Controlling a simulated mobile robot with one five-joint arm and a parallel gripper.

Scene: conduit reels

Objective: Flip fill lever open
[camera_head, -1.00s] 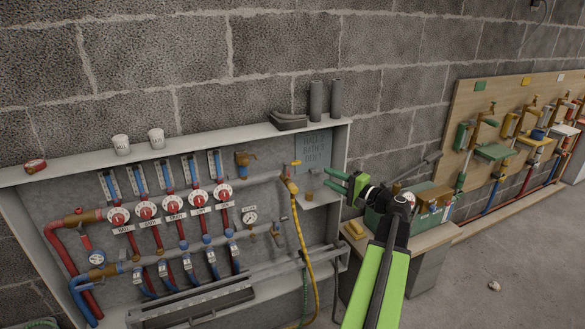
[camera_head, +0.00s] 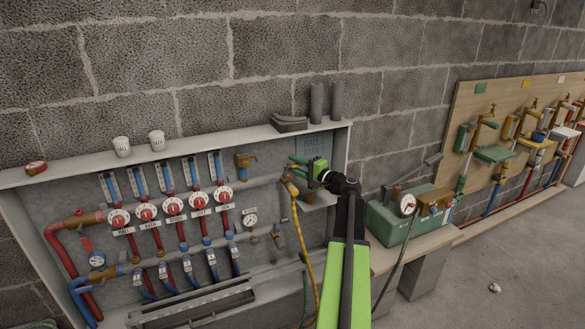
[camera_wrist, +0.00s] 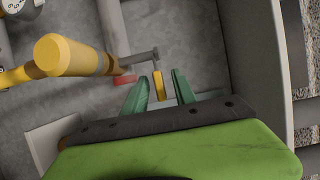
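The fill lever (camera_wrist: 158,85) shows in the wrist view as a small yellow handle on a grey stem. It lies in the gap between my two green fingers, with space visible on both sides. My gripper (camera_wrist: 160,82) is open around it and does not appear to touch it. In the head view my gripper (camera_head: 294,161) is at the right end of the manifold panel, just above the brass fitting (camera_head: 289,186). The lever is largely hidden there behind the fingers.
A yellow hose (camera_head: 304,240) hangs from the fitting; its thick yellow end (camera_wrist: 65,56) is close left of my fingers. The cabinet's side wall (camera_wrist: 268,60) stands close on the right. A green pump box (camera_head: 400,228) with a gauge sits on the bench to the right.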

